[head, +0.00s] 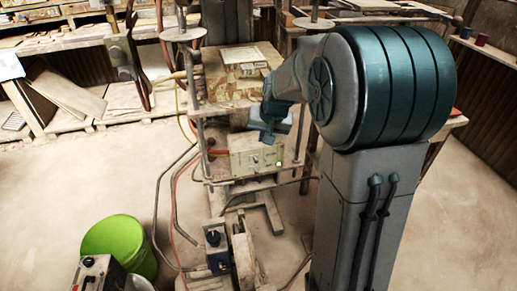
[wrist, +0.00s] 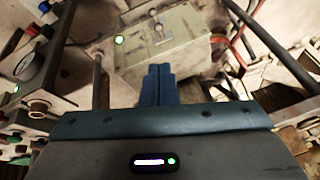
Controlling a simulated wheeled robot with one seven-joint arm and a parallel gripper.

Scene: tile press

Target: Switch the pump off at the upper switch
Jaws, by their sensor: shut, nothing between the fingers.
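A pale control box (head: 256,157) sits on the press frame, with a lit green lamp (head: 278,164) at its right end. In the wrist view the same box (wrist: 175,58) lies just beyond my fingertips, with its lit green lamp (wrist: 120,40) at the left and a small switch (wrist: 158,29) on its face. The switch's position is too small to tell. My gripper (head: 266,140) is just above the box in the head view. In the wrist view my gripper (wrist: 159,70) is shut and empty, pointing at the box. Whether it touches the box I cannot tell.
A lower box with a black knob (head: 213,238) stands near the floor. Another control box (head: 97,273) and a green bucket (head: 118,243) are at lower left. Red hoses (head: 177,195) and press rods surround the box.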

